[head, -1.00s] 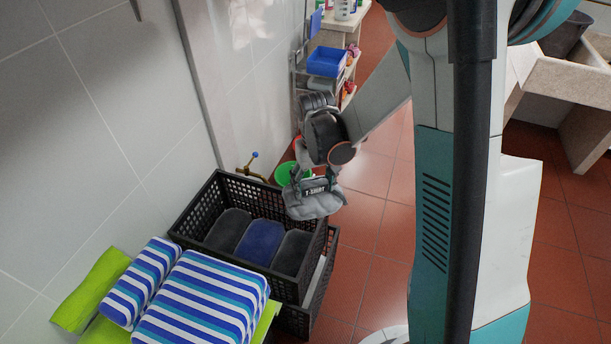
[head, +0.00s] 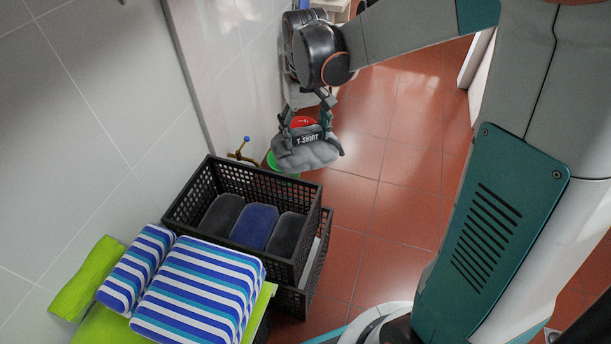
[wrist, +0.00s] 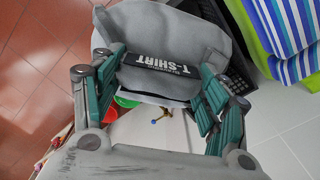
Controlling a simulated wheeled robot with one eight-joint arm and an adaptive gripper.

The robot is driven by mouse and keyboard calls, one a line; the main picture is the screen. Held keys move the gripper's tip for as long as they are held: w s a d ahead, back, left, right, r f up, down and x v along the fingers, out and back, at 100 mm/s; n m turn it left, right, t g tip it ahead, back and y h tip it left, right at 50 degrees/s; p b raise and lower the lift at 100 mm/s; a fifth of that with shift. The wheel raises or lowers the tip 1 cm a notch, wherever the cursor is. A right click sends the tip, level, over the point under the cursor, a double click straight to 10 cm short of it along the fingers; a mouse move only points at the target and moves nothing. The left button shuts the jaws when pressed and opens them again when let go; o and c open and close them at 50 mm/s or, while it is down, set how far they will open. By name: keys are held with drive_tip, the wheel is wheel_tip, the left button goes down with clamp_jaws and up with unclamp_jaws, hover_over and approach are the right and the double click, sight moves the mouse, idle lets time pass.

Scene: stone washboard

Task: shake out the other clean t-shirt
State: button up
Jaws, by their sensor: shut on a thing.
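A grey t-shirt (head: 306,155) with a black "T-SHIRT" label hangs bunched in my gripper (head: 307,128). My gripper is shut on it and holds it in the air, just beyond the far right corner of the black crate. In the wrist view, the grey cloth (wrist: 168,45) spans between the two fingers of my gripper (wrist: 155,88), with the label facing the camera. The cloth looks folded, not spread. Part of it is hidden behind the fingers.
A black crate (head: 310,215) holds dark and blue folded items and stands on another crate (head: 293,302). Blue-and-white striped cushions (head: 195,300) lie on green cloth (head: 85,280) at the left. A brass tap (head: 243,150) is on the wall. Red floor (head: 390,200) is clear at right.

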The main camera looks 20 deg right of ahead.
wheel_tip(320, 180, down, 13)
wheel_tip(320, 180, up, 15)
drive_tip(key=shift+r, duration=0.2)
wheel_tip(320, 180, down, 15)
drive_tip(key=shift+f, duration=0.1)
wheel_tip(320, 180, up, 20)
drive_tip(key=shift+r, duration=0.1)
wheel_tip(320, 180, down, 20)
idle(1.7)
